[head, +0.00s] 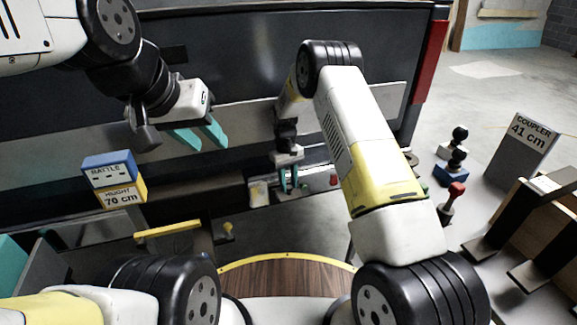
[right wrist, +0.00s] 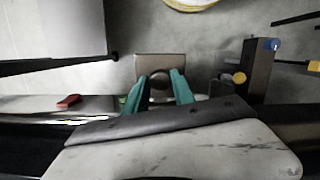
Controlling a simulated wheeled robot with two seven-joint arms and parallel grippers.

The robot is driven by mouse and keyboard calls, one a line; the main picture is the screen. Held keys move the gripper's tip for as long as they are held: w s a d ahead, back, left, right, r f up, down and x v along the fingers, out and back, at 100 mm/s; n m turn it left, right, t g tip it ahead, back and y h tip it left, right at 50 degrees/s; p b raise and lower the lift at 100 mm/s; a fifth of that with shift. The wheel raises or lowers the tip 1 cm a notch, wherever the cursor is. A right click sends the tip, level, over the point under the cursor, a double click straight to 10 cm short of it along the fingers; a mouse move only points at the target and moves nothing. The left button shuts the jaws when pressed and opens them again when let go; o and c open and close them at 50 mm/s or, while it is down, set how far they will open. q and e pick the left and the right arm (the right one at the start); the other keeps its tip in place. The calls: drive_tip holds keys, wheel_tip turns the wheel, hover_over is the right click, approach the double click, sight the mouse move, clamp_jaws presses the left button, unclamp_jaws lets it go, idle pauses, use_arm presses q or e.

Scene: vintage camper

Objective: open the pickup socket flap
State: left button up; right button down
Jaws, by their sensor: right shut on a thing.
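My right gripper (head: 288,181) reaches down to the pickup's rear bumper (head: 318,181). In the right wrist view, its teal fingers (right wrist: 164,92) stand on either side of a small dark rounded part at the socket flap (right wrist: 160,66), a grey-brown plate. The gripper is shut on it. The fingers hide part of the flap, and I cannot tell how far it is swung. My left gripper (head: 198,137) is open and empty in the air in front of the dark tailgate, well left of the bumper's socket area.
A blue and yellow block (head: 113,180) marked "70 cm" stands at left. A "COUPLER 41 cm" sign (head: 521,146) and several knobbed stands, one red-topped (head: 455,193), are at right. A red part (head: 333,180) sits on the bumper. Grey floor at upper right is mostly clear.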

drive_tip(key=shift+w+a+g, duration=0.1)
drive_tip(key=shift+w+g, duration=0.1)
drive_tip(key=shift+g, duration=0.1)
idle(0.4)
drive_tip(key=c, duration=1.1)
unclamp_jaws()
drive_tip(key=shift+o, duration=0.2)
drive_tip(key=v, duration=0.7)
drive_tip(key=shift+w+r, duration=0.15)
drive_tip(key=shift+r, duration=0.25)
drive_tip(key=shift+a, duration=0.1)
